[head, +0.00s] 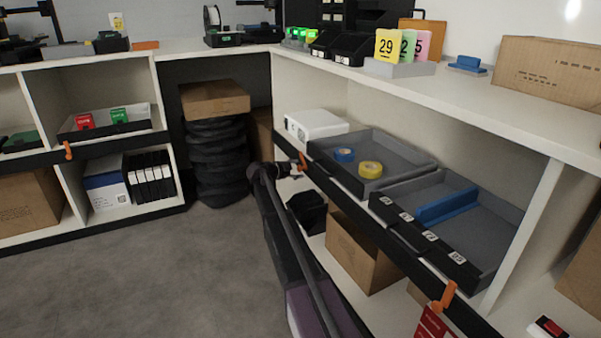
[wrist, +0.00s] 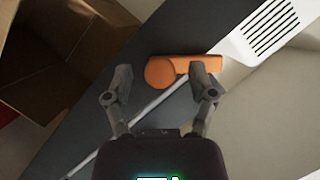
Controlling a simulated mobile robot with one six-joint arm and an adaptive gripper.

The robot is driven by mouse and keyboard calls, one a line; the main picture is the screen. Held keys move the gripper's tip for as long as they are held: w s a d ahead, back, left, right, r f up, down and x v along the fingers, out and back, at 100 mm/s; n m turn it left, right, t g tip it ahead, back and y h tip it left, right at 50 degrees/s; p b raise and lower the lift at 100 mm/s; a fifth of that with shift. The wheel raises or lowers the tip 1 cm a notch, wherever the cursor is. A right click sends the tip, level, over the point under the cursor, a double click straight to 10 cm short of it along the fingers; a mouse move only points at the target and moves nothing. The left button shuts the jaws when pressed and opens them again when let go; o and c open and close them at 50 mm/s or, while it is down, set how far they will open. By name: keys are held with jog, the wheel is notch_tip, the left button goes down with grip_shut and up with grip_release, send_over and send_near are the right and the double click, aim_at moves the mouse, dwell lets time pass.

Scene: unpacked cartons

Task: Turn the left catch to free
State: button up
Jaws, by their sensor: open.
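The left catch, an orange lever with a round end, shows in the wrist view (wrist: 174,71) lying against a dark edge strip. Its round end is at the left and its arm points right, across a thin light line and toward the pale shelf. It shows small in the head view (head: 303,162) beside my gripper (head: 291,168). In the wrist view my gripper (wrist: 163,80) is open. Its right fingertip overlaps the catch's arm in the picture; its left fingertip is left of the round end. I cannot tell whether either touches. Another orange catch (head: 444,297) hangs farther right on the same strip.
A white machine (head: 316,125) with vents stands just behind the catch. A grey tray (head: 410,157) with blue and yellow tape rolls and a second tray (head: 497,225) sit to the right. An open carton (head: 362,252) is below. Grey floor at left is clear.

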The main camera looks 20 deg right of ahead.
jog(key=shift+w+d+f, duration=0.15)
jog(key=shift+d, duration=0.4)
jog(key=c, duration=1)
jog(key=shift+d, duration=0.25)
grip_shut()
jog(key=shift+a, duration=0.15)
